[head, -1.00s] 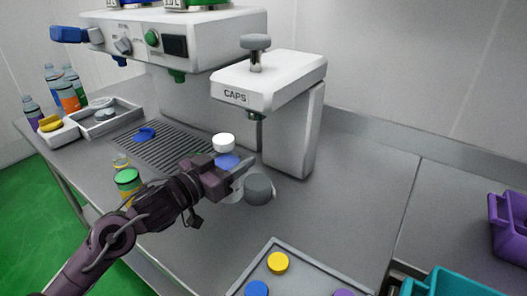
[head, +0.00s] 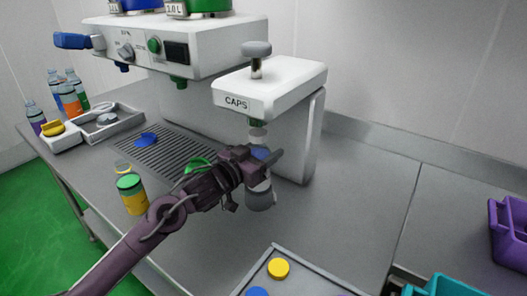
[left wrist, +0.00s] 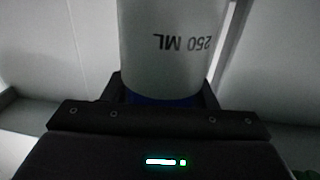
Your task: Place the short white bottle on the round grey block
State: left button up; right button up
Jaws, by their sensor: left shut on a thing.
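The short white bottle shows its pale top (head: 258,134) and a blue band behind my left gripper (head: 268,166). In the left wrist view the white bottle (left wrist: 172,50) fills the top middle, with "250 ML" upside down on it. The round grey block (head: 261,203) is just below the gripper, in front of the caps press (head: 262,92). The gripper hides part of the bottle. I cannot tell whether its base touches the block. My right gripper is not in view.
The caps press head and plunger stand close above the bottle. A yellow jar with a green lid (head: 132,193) is left of my arm. A tray (head: 312,277) with caps lies in front. Purple (head: 508,232) and teal (head: 445,287) bins are at right. The counter right of the press is clear.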

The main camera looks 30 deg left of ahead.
pick_arm(q)
jog(key=shift+f, duration=0.15)
jog(key=o, duration=1.1)
jog(key=shift+o, duration=0.2)
jog(key=v, duration=1.2)
jog(key=shift+b, duration=0.35)
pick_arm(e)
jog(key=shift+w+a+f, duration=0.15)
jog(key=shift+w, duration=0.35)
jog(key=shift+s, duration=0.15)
